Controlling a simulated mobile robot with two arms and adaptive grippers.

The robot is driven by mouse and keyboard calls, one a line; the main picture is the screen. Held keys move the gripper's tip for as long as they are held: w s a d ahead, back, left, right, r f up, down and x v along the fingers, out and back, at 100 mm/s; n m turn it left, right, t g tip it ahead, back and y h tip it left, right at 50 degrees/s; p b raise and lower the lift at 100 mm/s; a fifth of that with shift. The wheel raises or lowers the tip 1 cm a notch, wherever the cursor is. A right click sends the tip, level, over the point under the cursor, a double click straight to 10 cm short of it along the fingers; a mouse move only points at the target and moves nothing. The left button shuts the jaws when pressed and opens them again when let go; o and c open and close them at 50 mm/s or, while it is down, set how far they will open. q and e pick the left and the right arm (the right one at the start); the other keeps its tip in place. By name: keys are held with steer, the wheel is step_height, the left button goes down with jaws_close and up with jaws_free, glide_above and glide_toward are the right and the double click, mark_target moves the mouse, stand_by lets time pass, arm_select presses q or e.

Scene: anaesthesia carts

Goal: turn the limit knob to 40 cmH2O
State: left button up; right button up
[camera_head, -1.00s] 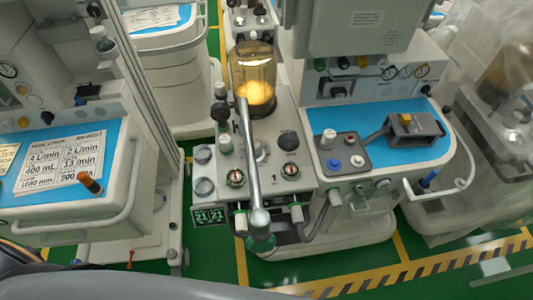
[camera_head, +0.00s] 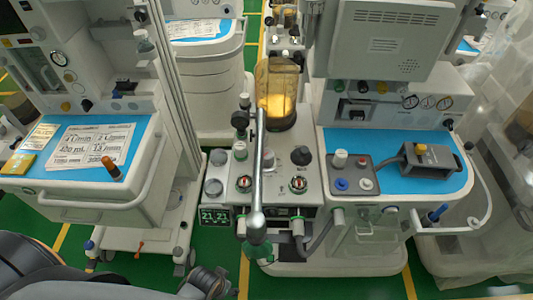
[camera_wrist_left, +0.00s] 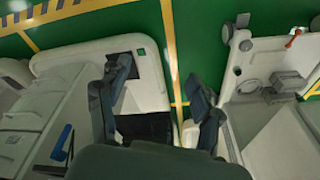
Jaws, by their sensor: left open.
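A dark round knob (camera_head: 301,156) stands on the top panel of the middle cart (camera_head: 325,205), behind two red-and-white dials. A pale knob (camera_head: 240,150) stands on the same panel, left of the silver bar. I cannot read a scale or a 40 mark, so I cannot tell for sure which is the limit knob. My left gripper (camera_head: 207,284) is low at the bottom edge, in front of and below the panel, apart from the knobs. In the left wrist view its two fingers (camera_wrist_left: 160,80) are spread and empty, over floor and cart bases. My right gripper is not seen.
A silver bar (camera_head: 258,170) ending in a ball stands over the panel, beside an amber bellows (camera_head: 277,93). A small green-digit display (camera_head: 216,217) is at the cart's left. Another cart (camera_head: 95,190) stands left. Green floor shows between the carts.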

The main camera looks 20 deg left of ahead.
arm_select(q)
steer(key=w+r+t, duration=0.1)
steer(key=w+r, duration=0.3)
steer(key=r, duration=1.3)
steer(key=w+a+r+t, duration=0.2)
steer(key=w+r, duration=0.2)
steer(key=r, duration=0.2)
steer(key=t, duration=0.6)
glide_toward(265, 154)
steer(key=shift+n+y, duration=0.3)
steer(key=shift+n, duration=0.1)
steer(key=s+a, duration=0.2)
steer(key=s+a+f, duration=0.1)
steer(key=s+a, duration=0.3)
steer(key=shift+f, duration=0.35)
steer(key=w+d+r+m+t+h, duration=0.1)
steer(key=w+r+m+t+h, duration=0.25)
steer(key=w+h, duration=0.3)
steer(key=a+f+m+g+h, duration=0.2)
steer(key=a+m+g+h, duration=0.15)
steer(key=g, duration=0.25)
steer(key=shift+m, duration=0.5)
steer(key=p+x, duration=0.2)
steer(key=x, duration=1.1)
steer(key=shift+d, duration=0.2)
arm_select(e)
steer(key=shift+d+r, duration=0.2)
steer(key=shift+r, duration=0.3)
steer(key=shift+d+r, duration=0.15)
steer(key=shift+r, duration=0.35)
